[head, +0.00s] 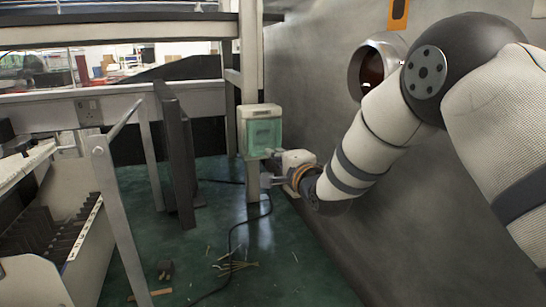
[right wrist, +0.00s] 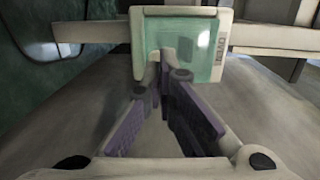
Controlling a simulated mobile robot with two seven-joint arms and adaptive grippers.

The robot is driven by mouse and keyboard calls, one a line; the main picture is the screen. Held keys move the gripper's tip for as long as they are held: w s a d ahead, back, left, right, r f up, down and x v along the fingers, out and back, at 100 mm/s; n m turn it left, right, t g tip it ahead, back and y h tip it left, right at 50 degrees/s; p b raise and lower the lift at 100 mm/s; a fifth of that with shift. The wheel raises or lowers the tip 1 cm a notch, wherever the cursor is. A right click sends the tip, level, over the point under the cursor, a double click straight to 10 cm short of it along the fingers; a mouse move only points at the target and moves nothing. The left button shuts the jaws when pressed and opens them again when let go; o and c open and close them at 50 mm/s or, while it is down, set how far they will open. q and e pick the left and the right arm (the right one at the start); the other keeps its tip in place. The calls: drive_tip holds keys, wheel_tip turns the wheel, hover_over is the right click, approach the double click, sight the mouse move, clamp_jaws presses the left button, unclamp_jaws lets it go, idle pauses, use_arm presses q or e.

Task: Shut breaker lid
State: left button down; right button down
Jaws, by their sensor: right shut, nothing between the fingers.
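The breaker box (head: 262,109) is a small pale box with a translucent green lid (head: 264,134), mounted on an upright metal post. In the right wrist view the lid (right wrist: 203,35) is straight ahead, framed by the box's pale casing (right wrist: 225,32). The lid appears to lie across the front of the box; I cannot tell whether it is fully shut. My right gripper (head: 271,163) is just below and right of the box. Its purple-padded fingers (right wrist: 165,68) come together, empty, in front of the lid's lower part. Contact is unclear. My left gripper is out of view.
A grey wall (head: 330,100) with a round metal opening (head: 376,70) runs along the right. A dark upright panel (head: 178,150) and a rack (head: 75,235) stand left. A black cable (head: 232,245) and thin sticks (head: 235,266) lie on the green floor.

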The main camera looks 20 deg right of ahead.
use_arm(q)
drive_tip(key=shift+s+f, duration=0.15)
use_arm(e)
drive_tip(key=shift+w, duration=0.9)
